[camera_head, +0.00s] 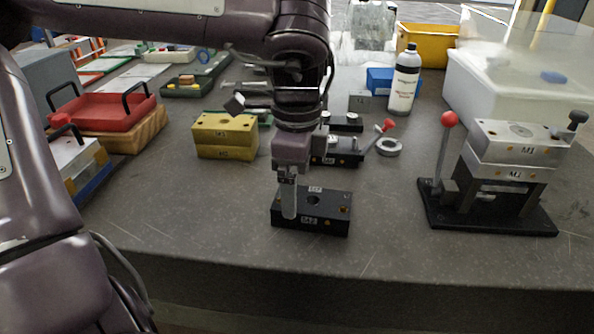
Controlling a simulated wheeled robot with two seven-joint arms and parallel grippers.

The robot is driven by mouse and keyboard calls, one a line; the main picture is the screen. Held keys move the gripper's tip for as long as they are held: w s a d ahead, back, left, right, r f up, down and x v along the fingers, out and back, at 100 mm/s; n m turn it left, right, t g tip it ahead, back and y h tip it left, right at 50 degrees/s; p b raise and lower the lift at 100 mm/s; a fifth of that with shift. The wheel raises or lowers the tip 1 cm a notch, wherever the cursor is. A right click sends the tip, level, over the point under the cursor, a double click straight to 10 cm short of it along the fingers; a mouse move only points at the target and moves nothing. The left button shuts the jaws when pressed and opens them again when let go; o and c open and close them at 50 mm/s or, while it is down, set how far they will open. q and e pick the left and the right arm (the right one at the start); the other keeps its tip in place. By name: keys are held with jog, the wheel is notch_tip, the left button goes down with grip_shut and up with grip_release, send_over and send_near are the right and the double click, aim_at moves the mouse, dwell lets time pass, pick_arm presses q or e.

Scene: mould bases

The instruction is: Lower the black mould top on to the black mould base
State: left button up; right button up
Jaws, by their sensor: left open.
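A black mould block (335,212) marked M2 sits on the table near the front edge, with a round hole in its top face. I cannot tell whether it is the mould top, the base or both. My left gripper (289,205) points down at the left part of this block and is open. One finger shows in front of the block; the other is hidden. I cannot tell whether it touches. Another black block (347,159) with a label lies behind, partly hidden by my gripper, and a black piece with silver pins (347,124) stands further back. My right gripper is out of view.
A yellow two-layer mould (225,137) stands to the left. A silver mould (510,150) sits on a black stand (490,218) at right. The table between block and stand is clear.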

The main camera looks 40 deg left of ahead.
pick_arm(q)
notch_tip(320, 180, down, 5)
jog(key=shift+r, duration=0.1)
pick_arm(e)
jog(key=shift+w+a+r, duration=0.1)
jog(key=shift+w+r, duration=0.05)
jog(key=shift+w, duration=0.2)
pick_arm(q)
jog(key=c, duration=1.7)
jog(key=shift+r, duration=0.1)
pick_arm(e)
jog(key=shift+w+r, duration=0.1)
pick_arm(q)
jog(key=shift+w+r, duration=0.1)
